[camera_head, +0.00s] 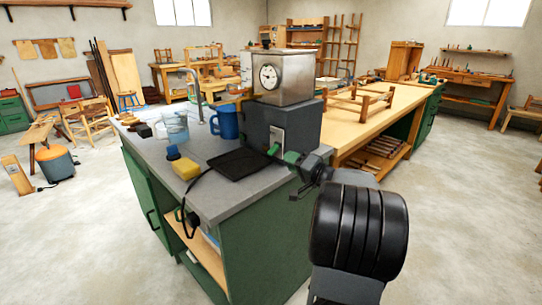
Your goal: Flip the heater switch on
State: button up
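The heater is a steel box with a round white dial (283,84) on a dark grey base (290,118), standing at the right end of the grey worktop. A small pale plate (277,137) is on the front of the base, and a small green piece (273,149) shows at its lower edge. Which part is the switch, and its position, is too small to tell. My gripper (293,166) is in front of the base's lower right, close to the plate. A green part shows at its near end. Contact and finger gap cannot be made out.
On the worktop (228,189) are a blue mug (226,121), a clear jug (175,126), a yellow sponge (185,168) and a black mat (239,163) with a cord. A wooden workbench (391,114) stands behind. The floor at the right is clear.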

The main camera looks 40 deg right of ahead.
aim_at(273, 154)
jog(key=w, duration=0.3)
jog(key=w+a, duration=0.1)
jog(key=w, duration=0.5)
jog(key=shift+w+a, duration=0.15)
jog(key=shift+a, duration=0.25)
grip_shut()
